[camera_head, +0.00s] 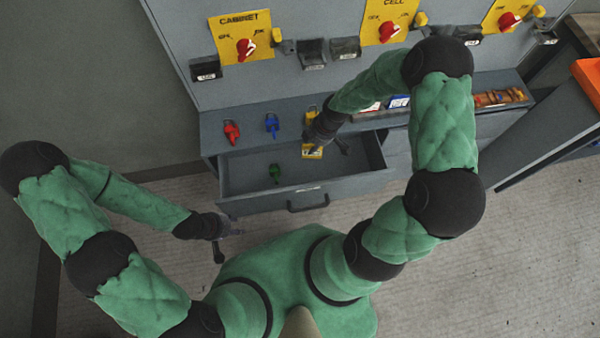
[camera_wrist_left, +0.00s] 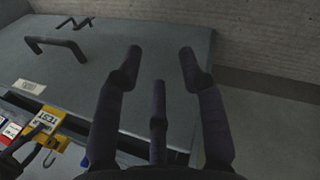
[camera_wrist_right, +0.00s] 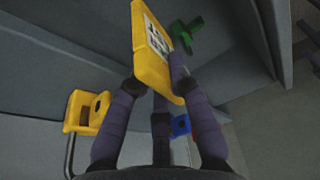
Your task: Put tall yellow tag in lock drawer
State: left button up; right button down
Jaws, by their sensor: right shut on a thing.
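The tall yellow tag (camera_wrist_right: 150,55) is between the fingers of my right gripper (camera_wrist_right: 158,85), which is shut on it; it has a pale printed face. In the head view the tag (camera_head: 312,153) shows below my right gripper (camera_head: 325,130), over the lock drawer (camera_head: 345,183). The drawer is pulled open. A green lock (camera_head: 275,172) lies inside; it also shows in the right wrist view (camera_wrist_right: 187,36). My left gripper (camera_head: 222,232) is open and empty, in front of the drawer's left side; its spread fingers show in the left wrist view (camera_wrist_left: 160,65).
A red lock (camera_head: 232,132) and a blue lock (camera_head: 271,125) stand on the ledge (camera_head: 215,120) behind the drawer. A yellow padlock (camera_wrist_right: 88,112) shows in the right wrist view. Yellow switch panels (camera_head: 240,37) are on the upright board. The drawer floor around the green lock is bare.

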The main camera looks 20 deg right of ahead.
aim_at(318, 154)
jog(key=f, duration=0.1)
jog(key=s+d+f+n+b, duration=0.1)
jog(key=f, duration=0.1)
jog(key=d+f+n+g, duration=0.1)
jog(key=f, duration=0.1)
jog(key=shift+s+f, duration=0.2)
jog(key=b+x, duration=0.1)
jog(key=x, duration=0.2)
jog(key=d+b+x, duration=0.1)
jog(key=b+x, duration=0.1)
jog(key=x, duration=0.1)
jog(key=d+b+x, duration=0.1)
jog(key=x, duration=0.2)
jog(key=shift+s+f, duration=0.25)
jog(key=shift+f, duration=0.25)
jog(key=shift+f+b, duration=0.1)
jog(key=shift+b, duration=0.25)
jog(key=c, duration=1.1)
grip_release()
jog(key=shift+c, duration=0.2)
jog(key=p+v, duration=0.5)
jog(key=v, duration=0.7)
jog(key=shift+d, duration=0.1)
